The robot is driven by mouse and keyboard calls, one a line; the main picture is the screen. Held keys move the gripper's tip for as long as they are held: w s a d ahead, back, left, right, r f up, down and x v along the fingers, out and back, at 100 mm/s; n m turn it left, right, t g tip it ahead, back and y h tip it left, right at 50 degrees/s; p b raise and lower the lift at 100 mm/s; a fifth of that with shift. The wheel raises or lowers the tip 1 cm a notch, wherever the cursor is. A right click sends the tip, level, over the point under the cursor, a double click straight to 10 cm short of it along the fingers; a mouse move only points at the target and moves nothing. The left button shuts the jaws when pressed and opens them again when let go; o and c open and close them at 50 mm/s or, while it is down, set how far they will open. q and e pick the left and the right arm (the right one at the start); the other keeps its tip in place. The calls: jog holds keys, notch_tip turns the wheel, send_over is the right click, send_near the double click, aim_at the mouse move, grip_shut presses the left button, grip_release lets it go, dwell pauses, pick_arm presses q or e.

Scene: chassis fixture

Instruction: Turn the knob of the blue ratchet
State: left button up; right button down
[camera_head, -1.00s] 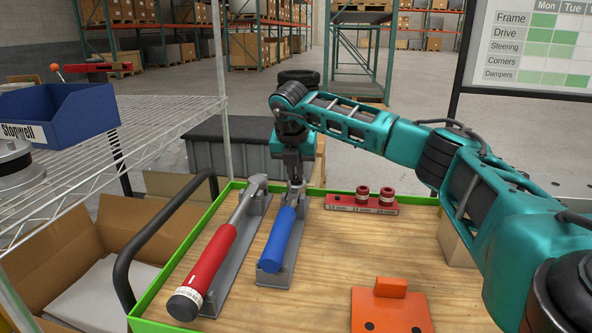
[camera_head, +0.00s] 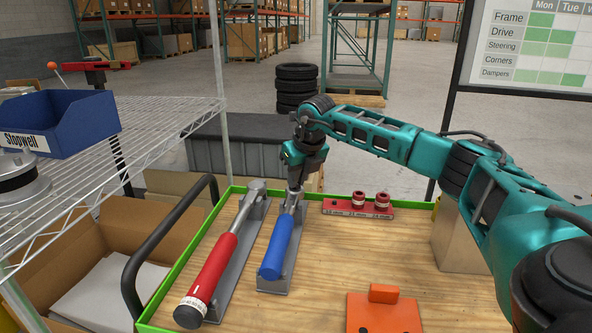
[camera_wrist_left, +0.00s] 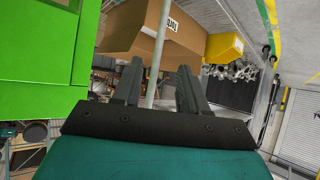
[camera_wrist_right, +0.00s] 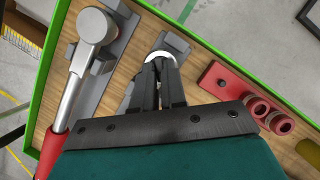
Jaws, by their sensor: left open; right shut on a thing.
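The blue ratchet (camera_head: 278,249) lies in a grey cradle on the wooden tabletop, its head end away from me. My right gripper (camera_head: 295,187) is at the head end of the ratchet, pointing down. In the right wrist view its fingers (camera_wrist_right: 161,75) are close together, shut on the ratchet's knob, which they mostly hide; a pale round part (camera_wrist_right: 160,58) shows just beyond the tips. My left gripper (camera_wrist_left: 155,90) shows only in its own wrist view, fingers apart with nothing between them, away from the ratchet.
A red-handled wrench (camera_head: 214,268) lies in its cradle left of the ratchet. A red socket rail (camera_head: 340,208) sits to the right at the back. An orange block (camera_head: 384,294) on a plate is near the front. The green tray rim (camera_head: 183,247) edges the wood.

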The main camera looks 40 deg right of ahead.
jog(key=n, duration=0.1)
jog(key=n+y+p, duration=0.1)
jog(key=shift+d+r+n+p, duration=0.15)
jog(key=shift+n+p, duration=0.15)
jog(key=shift+n, duration=0.1)
jog(key=n+y+p, duration=0.1)
jog(key=n, duration=0.1)
jog(key=shift+d+n, duration=0.1)
jog(key=shift+n, duration=0.2)
jog(key=shift+d+n+y+p, duration=0.1)
jog(key=shift+n+y+p, duration=0.3)
jog(key=shift+n, duration=0.4)
pick_arm(q)
jog(key=shift+s+a+r, duration=0.2)
jog(key=shift+a+r, duration=0.15)
jog(key=shift+r, duration=0.15)
jog(key=shift+s+a+r, duration=0.15)
jog(key=shift+a+r, duration=0.2)
jog(key=shift+r, duration=0.15)
pick_arm(e)
jog(key=shift+w+n+g+y, duration=0.15)
jog(key=shift+n+g+y, duration=0.3)
jog(key=shift+n, duration=0.85)
jog(key=shift+d, duration=0.1)
jog(key=c, duration=1.2)
grip_release()
